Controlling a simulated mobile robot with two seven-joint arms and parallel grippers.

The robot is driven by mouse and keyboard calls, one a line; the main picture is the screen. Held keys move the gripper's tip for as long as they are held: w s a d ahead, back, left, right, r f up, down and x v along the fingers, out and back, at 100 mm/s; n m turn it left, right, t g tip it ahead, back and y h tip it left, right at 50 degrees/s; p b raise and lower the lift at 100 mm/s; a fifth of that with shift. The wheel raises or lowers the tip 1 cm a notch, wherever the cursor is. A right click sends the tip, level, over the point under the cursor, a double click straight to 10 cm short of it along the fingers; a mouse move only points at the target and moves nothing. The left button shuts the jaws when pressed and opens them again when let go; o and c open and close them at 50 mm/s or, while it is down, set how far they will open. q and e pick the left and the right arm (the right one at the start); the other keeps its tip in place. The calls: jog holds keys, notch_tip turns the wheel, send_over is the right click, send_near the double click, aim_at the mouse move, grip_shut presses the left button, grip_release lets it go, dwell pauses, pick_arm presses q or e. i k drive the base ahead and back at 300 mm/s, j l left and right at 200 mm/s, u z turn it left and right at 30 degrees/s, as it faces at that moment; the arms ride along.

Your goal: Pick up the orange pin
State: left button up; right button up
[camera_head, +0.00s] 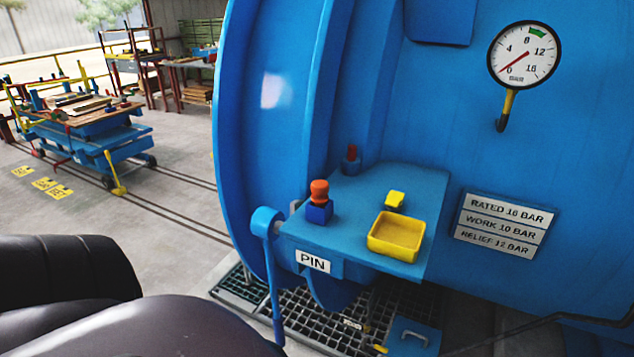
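The orange pin (319,190) stands upright in a small blue block-like holder (319,212) near the front left of a blue shelf (350,240) on the autoclave's side. Only its orange upper part shows; the lower part is hidden by the holder. A white label reading "PIN" (313,261) is on the shelf's front edge below it. Dark rounded parts at the lower left look like my own arm. Neither of my grippers shows in the head view.
A yellow open tray (372,248) and a small yellow piece (395,200) are right of the pin. A red-topped blue fitting (351,156) stands behind. A blue lever (271,280) hangs at the shelf's left corner. The gauge (524,55) reads near 0. The large blue vessel wall bounds the right.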

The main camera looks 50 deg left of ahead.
aim_at(320, 188)
jog(key=u, duration=0.45)
jog(key=i+j+u, duration=0.1)
jog(key=u, duration=0.75)
jog(key=i+j, duration=0.05)
